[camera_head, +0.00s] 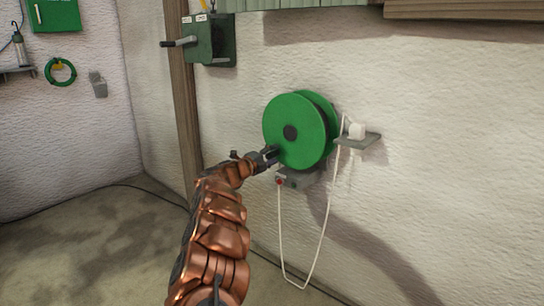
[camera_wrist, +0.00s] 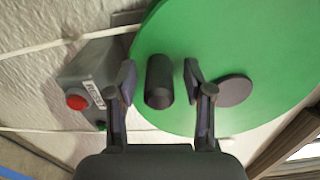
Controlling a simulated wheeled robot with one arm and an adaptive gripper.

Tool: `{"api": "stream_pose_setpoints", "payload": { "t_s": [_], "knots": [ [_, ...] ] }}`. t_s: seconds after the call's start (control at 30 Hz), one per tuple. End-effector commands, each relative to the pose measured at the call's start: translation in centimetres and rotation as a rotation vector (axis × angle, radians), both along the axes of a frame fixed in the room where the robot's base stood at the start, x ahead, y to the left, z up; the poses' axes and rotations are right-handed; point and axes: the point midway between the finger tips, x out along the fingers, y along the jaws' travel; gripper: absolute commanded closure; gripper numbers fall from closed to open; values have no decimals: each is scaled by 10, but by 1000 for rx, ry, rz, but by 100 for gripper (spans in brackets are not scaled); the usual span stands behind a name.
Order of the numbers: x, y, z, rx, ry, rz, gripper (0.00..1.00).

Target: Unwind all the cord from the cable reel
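The green cable reel (camera_head: 290,108) is mounted on the white wall, its front disc facing me. In the wrist view the disc (camera_wrist: 225,50) fills the upper right, with a dark round hub (camera_wrist: 234,90) and a dark knob (camera_wrist: 160,72) standing out from it. My gripper (camera_head: 268,155) is at the reel's lower left. Its fingers are open, one on each side of the knob, with gaps showing on both sides. A white cord (camera_head: 281,235) hangs in a long loop below the reel. How much cord is on the drum is hidden behind the front disc.
A grey box with a red button (camera_wrist: 76,102) and a green one sits under the reel. A small shelf (camera_head: 366,142) with a white block (camera_head: 357,131) is right of it. A crank box (camera_head: 207,40) hangs on the wall, upper left. The floor at left is mostly clear.

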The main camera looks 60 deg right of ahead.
Motion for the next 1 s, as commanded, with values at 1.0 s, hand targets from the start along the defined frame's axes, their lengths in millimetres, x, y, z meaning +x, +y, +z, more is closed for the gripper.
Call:
{"api": "stream_pose_setpoints", "payload": {
  "t_s": [1.0],
  "knots": [
    [10, 76, -1, 4, -2, 4, 48]
  ]
}}
